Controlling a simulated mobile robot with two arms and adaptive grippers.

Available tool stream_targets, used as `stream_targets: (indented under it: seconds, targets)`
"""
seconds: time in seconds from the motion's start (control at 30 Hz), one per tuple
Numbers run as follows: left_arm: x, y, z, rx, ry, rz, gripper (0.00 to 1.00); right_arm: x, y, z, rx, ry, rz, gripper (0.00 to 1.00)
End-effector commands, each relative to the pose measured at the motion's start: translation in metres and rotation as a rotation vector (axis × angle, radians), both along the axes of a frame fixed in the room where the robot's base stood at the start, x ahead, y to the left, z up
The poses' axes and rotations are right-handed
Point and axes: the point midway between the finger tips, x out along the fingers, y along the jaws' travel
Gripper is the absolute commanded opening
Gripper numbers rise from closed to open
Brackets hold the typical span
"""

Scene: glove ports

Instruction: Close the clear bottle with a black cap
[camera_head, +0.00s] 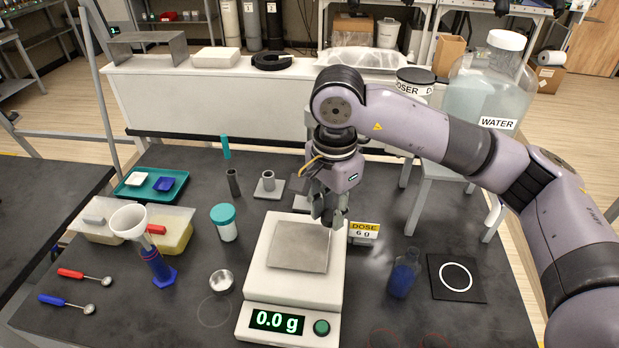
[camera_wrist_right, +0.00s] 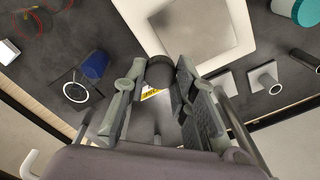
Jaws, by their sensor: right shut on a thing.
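The clear bottle (camera_head: 403,275) holds blue contents and stands upright on the dark table, right of the scale. Its neck looks open. It also shows in the right wrist view (camera_wrist_right: 97,65). My right gripper (camera_head: 328,214) is above the back right of the scale, left of the bottle and apart from it. In the wrist view the right gripper (camera_wrist_right: 160,84) is shut on the black cap (camera_wrist_right: 160,68), which sits between its fingertips. In the head view the fingers largely hide the cap. My left gripper is not in view.
The scale (camera_head: 291,290) reads 0.0 g. A black mat with a white ring (camera_head: 457,277) lies right of the bottle.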

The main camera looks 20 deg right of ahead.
Motion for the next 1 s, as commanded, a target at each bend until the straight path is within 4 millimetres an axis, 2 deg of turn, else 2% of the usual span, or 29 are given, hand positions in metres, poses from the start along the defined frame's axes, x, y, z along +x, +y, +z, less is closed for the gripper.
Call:
stream_targets:
  seconds: [0.03,0.2,0.3,0.43,0.6,0.87,1.0]
  targets:
    - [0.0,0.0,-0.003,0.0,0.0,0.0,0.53,-0.011,-0.007,-0.014,-0.004,0.004,0.128,0.18]
    - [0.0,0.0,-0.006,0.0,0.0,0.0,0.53,-0.045,-0.024,-0.045,-0.012,0.011,0.578,0.18]
    - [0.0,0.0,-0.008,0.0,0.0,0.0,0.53,-0.063,-0.031,-0.059,-0.011,0.016,0.803,0.18]
    - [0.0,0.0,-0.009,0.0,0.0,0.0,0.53,-0.081,-0.037,-0.071,-0.009,0.02,1.013,0.18]
    - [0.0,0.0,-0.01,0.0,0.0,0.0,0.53,-0.092,-0.04,-0.076,-0.007,0.022,1.143,0.18]
    - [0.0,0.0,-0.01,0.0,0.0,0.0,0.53,-0.093,-0.04,-0.077,-0.006,0.022,1.159,0.18]
    - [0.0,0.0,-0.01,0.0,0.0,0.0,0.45,-0.093,-0.04,-0.077,-0.006,0.022,1.158,0.18]
